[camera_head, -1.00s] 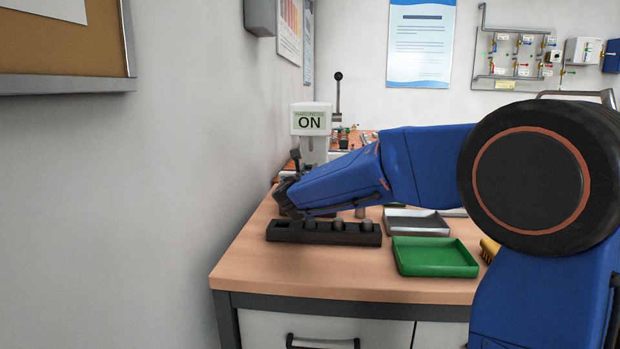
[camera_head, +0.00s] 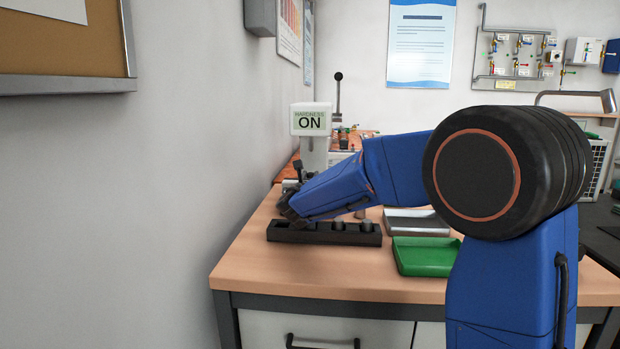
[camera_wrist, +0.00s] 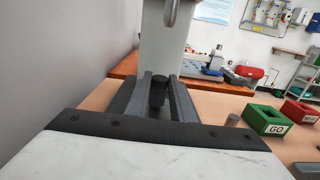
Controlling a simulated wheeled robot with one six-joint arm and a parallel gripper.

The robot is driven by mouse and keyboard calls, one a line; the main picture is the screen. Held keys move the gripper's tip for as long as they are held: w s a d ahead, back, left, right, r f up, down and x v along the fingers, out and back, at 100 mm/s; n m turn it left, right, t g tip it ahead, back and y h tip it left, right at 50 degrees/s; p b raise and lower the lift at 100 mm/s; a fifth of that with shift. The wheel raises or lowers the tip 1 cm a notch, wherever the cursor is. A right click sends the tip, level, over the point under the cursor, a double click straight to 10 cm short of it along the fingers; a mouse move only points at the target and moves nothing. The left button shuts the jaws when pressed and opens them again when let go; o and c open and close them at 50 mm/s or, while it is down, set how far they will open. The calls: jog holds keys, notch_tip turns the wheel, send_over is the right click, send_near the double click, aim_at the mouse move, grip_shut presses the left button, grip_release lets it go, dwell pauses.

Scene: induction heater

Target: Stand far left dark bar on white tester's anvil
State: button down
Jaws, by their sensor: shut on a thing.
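The dark bar (camera_wrist: 158,88) stands upright between the two fingers of my gripper (camera_wrist: 160,80) in the wrist view, and the fingers are shut on it. The white hardness tester (camera_head: 311,119) stands at the back left of the bench, its display reading ON. Its pale column (camera_wrist: 163,45) rises just beyond the bar in the wrist view. The anvil is not clearly seen, and I cannot tell whether the bar touches it. The black rack (camera_head: 350,238) lies in front of my gripper and holds other dark bars (camera_head: 366,226).
A grey tray (camera_head: 408,220) and a green tray (camera_head: 424,257) lie right of the rack. The wrist view shows a small grey cylinder (camera_wrist: 233,120), a green GO box (camera_wrist: 268,120) and a red box (camera_wrist: 299,112). The wall is close on the left.

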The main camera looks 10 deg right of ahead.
jog(key=shift+f, duration=0.25)
jog(key=c, duration=1.5)
grip_release()
jog(key=shift+c, duration=0.2)
jog(key=shift+r, duration=0.35)
jog(key=v, duration=1.2)
